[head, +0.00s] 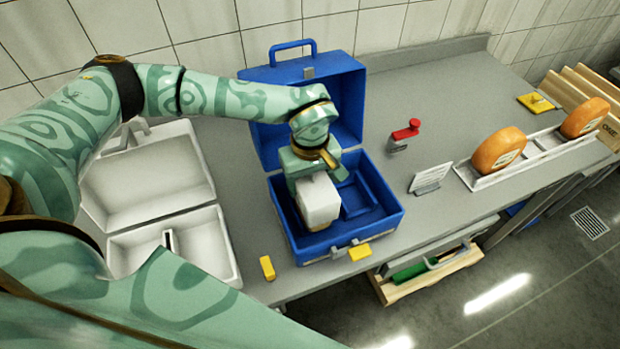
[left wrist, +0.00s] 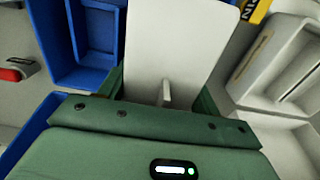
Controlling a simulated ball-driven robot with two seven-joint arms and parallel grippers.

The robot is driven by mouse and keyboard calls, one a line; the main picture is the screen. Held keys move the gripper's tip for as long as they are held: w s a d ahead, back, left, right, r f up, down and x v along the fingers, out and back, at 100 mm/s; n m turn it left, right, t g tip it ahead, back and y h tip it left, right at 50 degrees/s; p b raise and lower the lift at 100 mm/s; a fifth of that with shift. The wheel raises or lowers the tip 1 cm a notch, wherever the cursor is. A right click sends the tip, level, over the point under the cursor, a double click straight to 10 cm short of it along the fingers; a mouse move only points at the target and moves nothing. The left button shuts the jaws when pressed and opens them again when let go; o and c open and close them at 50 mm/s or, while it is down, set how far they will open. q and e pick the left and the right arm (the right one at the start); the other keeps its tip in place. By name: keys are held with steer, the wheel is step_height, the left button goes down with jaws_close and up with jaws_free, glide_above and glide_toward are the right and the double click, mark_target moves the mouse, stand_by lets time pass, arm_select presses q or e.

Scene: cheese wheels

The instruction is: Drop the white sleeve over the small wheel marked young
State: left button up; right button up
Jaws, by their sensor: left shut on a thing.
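My left gripper (head: 311,177) is over the open blue case, shut on a white block-like piece (head: 319,200) that looks like the white sleeve. In the left wrist view this piece (left wrist: 180,45) stands up between my green fingers. Its lower end is over or in the front left of the case; I cannot tell if it touches the floor. Two orange cheese wheels, a nearer one (head: 499,150) and a farther one (head: 584,118), stand upright in a white rack at the right. Their labels are too small to read, so I cannot tell which is young. My right gripper is out of view.
The blue case (head: 385,225) has its lid raised behind my gripper. An open white case (head: 215,250) lies to its left. A red-handled tool (head: 406,132), a white card on a stand (head: 430,178) and yellow blocks (head: 267,268) are on the grey counter (head: 440,100).

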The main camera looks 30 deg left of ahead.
arm_select(q)
steer(key=shift+f, duration=0.4)
steer(key=o, duration=1)
steer(key=shift+c, duration=0.2)
step_height(320, 180, up, 16)
steer(key=shift+r, duration=0.2)
steer(key=shift+f, duration=0.1)
